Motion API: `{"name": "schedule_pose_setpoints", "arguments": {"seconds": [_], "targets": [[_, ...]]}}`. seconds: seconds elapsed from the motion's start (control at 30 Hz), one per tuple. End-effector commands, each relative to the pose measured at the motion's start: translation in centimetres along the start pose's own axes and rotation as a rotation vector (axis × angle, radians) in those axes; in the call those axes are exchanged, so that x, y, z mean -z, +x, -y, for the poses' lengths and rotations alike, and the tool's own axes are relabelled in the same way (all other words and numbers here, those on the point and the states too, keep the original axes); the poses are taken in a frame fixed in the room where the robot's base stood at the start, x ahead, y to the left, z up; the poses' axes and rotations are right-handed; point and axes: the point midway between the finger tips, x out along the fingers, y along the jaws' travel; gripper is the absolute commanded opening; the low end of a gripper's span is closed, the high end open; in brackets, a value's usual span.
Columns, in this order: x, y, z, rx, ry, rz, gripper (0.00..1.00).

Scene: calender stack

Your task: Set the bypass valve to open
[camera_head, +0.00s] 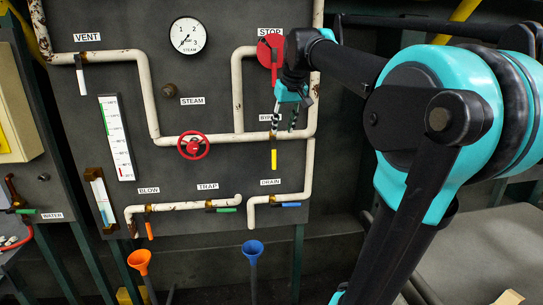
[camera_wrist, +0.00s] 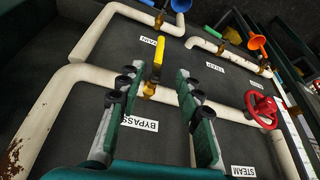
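The bypass valve has a yellow handle (camera_head: 273,158) that hangs straight down, across its horizontal white pipe (camera_head: 235,138). In the wrist view the yellow handle (camera_wrist: 158,55) stands upright in the picture, on a brass body (camera_wrist: 149,89). My gripper (camera_head: 284,127) is at the panel, at and just above the bypass valve. In the wrist view my gripper (camera_wrist: 160,72) has its two fingers apart, with the handle showing beyond and between the tips. I cannot tell whether a finger touches the valve. The BYPASS label (camera_wrist: 138,120) is partly hidden by my gripper in the head view.
A red STOP disc (camera_head: 270,50) sits just above my gripper. The red steam wheel (camera_head: 193,146) is to the left on the same pipe. The blue drain handle (camera_head: 291,205) is below. Blue (camera_head: 253,250) and orange (camera_head: 140,262) funnels stand lower down.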

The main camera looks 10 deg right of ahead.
Motion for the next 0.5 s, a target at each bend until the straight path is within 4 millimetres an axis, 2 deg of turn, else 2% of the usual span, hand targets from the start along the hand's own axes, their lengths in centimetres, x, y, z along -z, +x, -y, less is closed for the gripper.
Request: {"name": "schedule_pose_setpoints", "arguments": {"seconds": [0.1,0.2,0.37,0.5], "targets": [[0.8,-1.2,0.1,0.003,-0.006,-0.001,0.35],[0.9,-0.9,0.1,0.004,-0.008,-0.001,0.35],[0.9,1.3,0.1,0.004,-0.008,-0.001,0.35],[0.9,4.0,0.1,0.004,-0.007,-0.001,0.35]]}}
